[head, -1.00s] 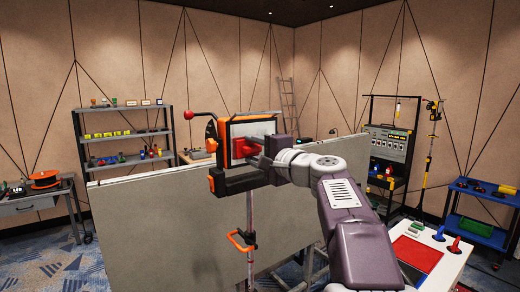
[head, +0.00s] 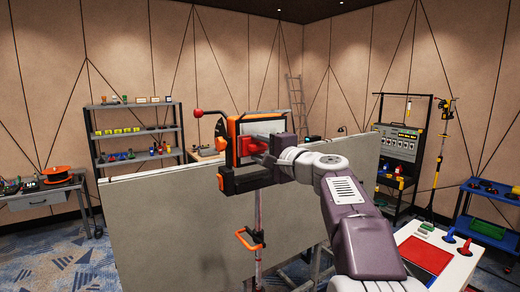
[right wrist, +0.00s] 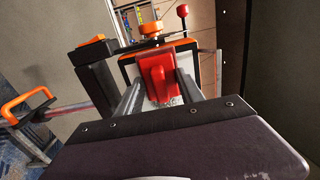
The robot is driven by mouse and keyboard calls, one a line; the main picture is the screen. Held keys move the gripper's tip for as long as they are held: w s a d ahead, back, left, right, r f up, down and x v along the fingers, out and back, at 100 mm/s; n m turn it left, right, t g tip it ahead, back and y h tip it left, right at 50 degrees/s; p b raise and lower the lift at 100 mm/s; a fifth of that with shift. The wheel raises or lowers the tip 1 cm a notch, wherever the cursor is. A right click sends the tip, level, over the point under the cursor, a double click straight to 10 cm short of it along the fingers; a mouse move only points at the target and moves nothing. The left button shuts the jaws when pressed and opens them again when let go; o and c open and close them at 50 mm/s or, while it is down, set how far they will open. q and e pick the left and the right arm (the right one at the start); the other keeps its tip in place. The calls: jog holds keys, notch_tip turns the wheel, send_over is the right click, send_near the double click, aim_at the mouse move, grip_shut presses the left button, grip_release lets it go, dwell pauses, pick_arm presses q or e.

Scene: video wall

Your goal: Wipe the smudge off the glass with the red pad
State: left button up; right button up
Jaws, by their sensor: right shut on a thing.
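The glass (head: 262,125) is a pale upright panel in a black and orange frame, held by a stand in the middle of the head view. My right gripper (right wrist: 159,74) is shut on the red pad (right wrist: 158,84). The pad is at the front of the glass; I cannot tell if it touches. The red pad (head: 255,145) covers the lower part of the glass in the head view. A grey speckled patch (right wrist: 172,101), perhaps the smudge, shows just below the pad in the wrist view. My left gripper is out of view.
A grey partition (head: 170,215) stands around the stand. An orange handle (head: 249,239) sticks out low on the stand's pole. A white table (head: 450,275) with a red mat (head: 424,255) is at the right. Shelves (head: 135,134) stand at the back left.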

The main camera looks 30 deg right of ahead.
jog(key=shift+w, duration=0.7)
